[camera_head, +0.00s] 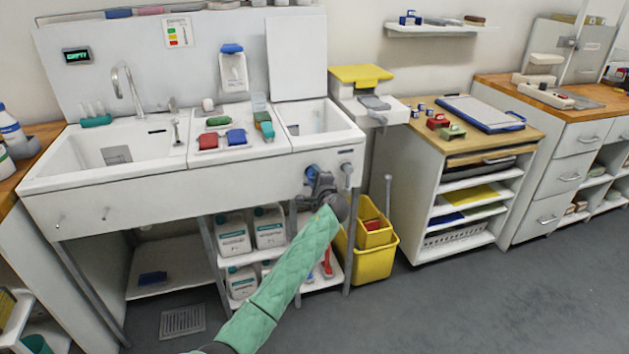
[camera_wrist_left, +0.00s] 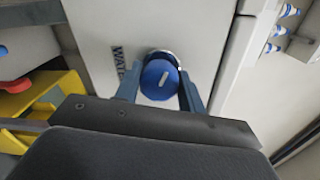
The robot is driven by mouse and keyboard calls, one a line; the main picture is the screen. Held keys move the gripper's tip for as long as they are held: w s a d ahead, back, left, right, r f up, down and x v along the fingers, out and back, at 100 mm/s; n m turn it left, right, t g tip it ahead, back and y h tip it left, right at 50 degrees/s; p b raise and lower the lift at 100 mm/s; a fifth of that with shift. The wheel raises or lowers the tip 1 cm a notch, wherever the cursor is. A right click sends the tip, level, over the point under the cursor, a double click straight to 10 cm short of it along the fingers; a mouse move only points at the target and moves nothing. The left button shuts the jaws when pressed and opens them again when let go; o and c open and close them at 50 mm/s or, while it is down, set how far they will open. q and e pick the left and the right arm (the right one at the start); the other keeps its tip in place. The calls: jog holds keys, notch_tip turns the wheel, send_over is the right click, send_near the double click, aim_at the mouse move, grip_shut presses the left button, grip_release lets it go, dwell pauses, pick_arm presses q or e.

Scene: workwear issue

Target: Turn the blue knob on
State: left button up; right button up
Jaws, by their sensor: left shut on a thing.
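The blue knob (camera_wrist_left: 160,80) sits on the white front panel of the sink unit, beside a dark label that begins "WAT". It has a pale mark on its face. In the head view the knob (camera_head: 312,171) shows at the right end of the sink front, partly hidden by my gripper. My left gripper (camera_head: 322,182) reaches it on a green-sleeved arm. In the left wrist view the two blue-grey fingers (camera_wrist_left: 160,92) are on either side of the knob, shut on it. My right gripper is not in view.
A grey knob (camera_head: 346,168) is on the panel just right of the blue one. Below stand a yellow bucket (camera_head: 374,262) and shelves with white canisters (camera_head: 233,236). A small display (camera_head: 77,56) on the back wall shows green text. The floor at right is clear.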

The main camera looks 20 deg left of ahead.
pick_arm(q)
jog(key=shift+a+f, duration=0.1)
jog(key=shift+f, duration=0.05)
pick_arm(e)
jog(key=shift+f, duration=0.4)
pick_arm(q)
jog(key=o, duration=0.9)
jog(key=shift+o, duration=0.2)
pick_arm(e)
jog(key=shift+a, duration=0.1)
pick_arm(q)
jog(key=v, duration=0.8)
jog(key=shift+b, duration=0.45)
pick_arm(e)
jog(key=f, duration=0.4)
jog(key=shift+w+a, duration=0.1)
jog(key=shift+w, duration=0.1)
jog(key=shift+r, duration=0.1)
